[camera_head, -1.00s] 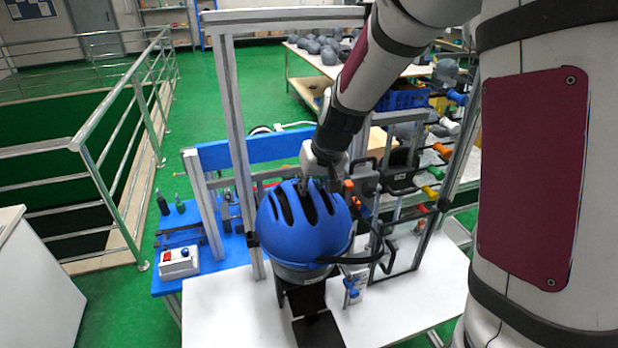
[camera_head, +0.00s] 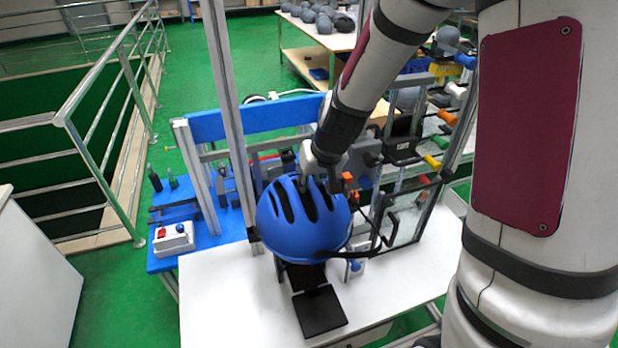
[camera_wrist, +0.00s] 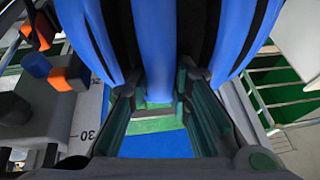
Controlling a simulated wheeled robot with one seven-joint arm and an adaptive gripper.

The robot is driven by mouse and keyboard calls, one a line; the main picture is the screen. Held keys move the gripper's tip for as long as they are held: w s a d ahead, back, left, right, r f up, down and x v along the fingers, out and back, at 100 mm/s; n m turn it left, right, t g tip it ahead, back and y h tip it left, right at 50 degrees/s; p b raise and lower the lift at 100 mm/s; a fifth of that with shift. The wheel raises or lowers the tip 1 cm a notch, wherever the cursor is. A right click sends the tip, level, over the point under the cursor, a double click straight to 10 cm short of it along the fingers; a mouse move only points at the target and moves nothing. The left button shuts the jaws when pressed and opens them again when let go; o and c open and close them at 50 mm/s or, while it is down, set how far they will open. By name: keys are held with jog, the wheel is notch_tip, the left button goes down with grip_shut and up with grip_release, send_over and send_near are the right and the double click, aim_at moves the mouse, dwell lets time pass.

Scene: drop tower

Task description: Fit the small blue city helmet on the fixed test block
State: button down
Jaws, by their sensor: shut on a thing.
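The small blue city helmet (camera_head: 290,232), with dark vents and a black strap at its lower right, is upright in the head view. My gripper (camera_head: 318,182) is at its crown, shut on a helmet rib. In the wrist view, the fingers (camera_wrist: 163,88) reach into the vents on both sides of the middle blue rib (camera_wrist: 155,40). The helmet is above the black stand (camera_head: 305,278) on the white table. The test block is hidden under the helmet, so I cannot tell how fully the helmet sits on it.
Metal posts (camera_head: 226,90) rise to the left of the helmet. A rack with coloured handles (camera_head: 433,163) stands to the right. A control box with a red button (camera_head: 174,238) is on the blue bench at left. The white table's front left (camera_head: 235,310) is clear.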

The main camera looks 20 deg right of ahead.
jog(key=shift+s+f, duration=0.3)
jog(key=shift+f, duration=0.25)
jog(key=shift+s+a+f, duration=0.2)
jog(key=shift+f, duration=0.1)
dwell(0.4)
jog(key=c, duration=1.5)
grip_release()
jog(key=shift+o, duration=0.7)
jog(key=shift+w+f, duration=0.15)
jog(key=shift+w, duration=0.05)
jog(key=shift+s, duration=0.1)
jog(key=shift+c, duration=0.8)
jog(key=shift+r, duration=0.35)
jog(key=shift+c, duration=0.2)
jog(key=shift+r+p, duration=0.3)
jog(key=shift+c, duration=0.8)
jog(key=shift+w+r, duration=0.2)
jog(key=shift+r, duration=0.6)
